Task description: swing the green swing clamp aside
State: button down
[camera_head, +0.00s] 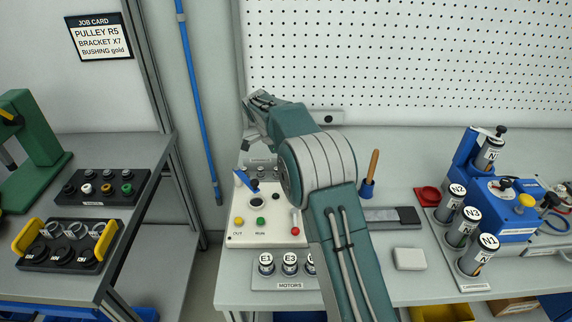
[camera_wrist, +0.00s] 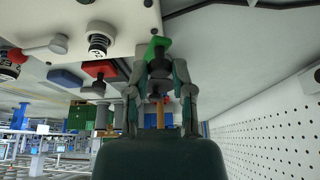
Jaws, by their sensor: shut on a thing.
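The green swing clamp (camera_wrist: 157,46) shows in the wrist view at the edge of a pale panel (camera_wrist: 105,12). My gripper (camera_wrist: 160,72) has its two fingers closed around the clamp's dark lower part, just beside the green piece. The fingers hide part of the clamp. In the head view my teal arm reaches over the cream control panel (camera_head: 264,236) and covers its right side. The clamp and my fingertips cannot be made out in that view.
A blue lever (camera_head: 246,181) stands on the panel, and a motors rack (camera_head: 262,284) lies in front. An orange-handled tool (camera_head: 373,166), a white block (camera_head: 409,259) and a carriers rack (camera_head: 472,284) stand to the right. A black tray (camera_head: 98,186) is on the left bench.

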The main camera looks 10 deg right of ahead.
jog(key=shift+w+f+m, duration=0.2)
jog(key=shift+m, duration=0.2)
jog(key=shift+d, duration=0.1)
jog(key=shift+c, duration=2.4)
grip_release()
jog(key=shift+w, duration=0.1)
jog(key=shift+r, duration=0.1)
jog(key=v, duration=1.2)
jog(key=shift+w, duration=0.25)
jog(key=shift+s, duration=0.1)
